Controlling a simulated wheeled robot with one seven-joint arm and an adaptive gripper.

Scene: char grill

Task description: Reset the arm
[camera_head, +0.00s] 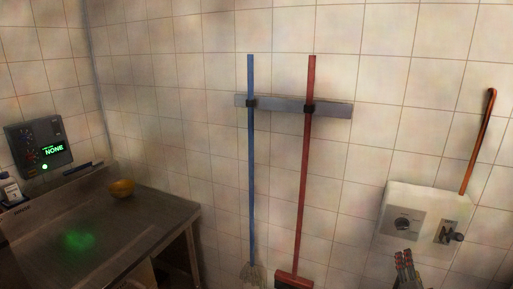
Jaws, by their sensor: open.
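The view looks at a tiled wall with a metal counter (140,215) at the left. A yellow-orange round object (122,188) sits on the back part of the counter.
A dark panel reading "NONE" (40,147) is at left.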

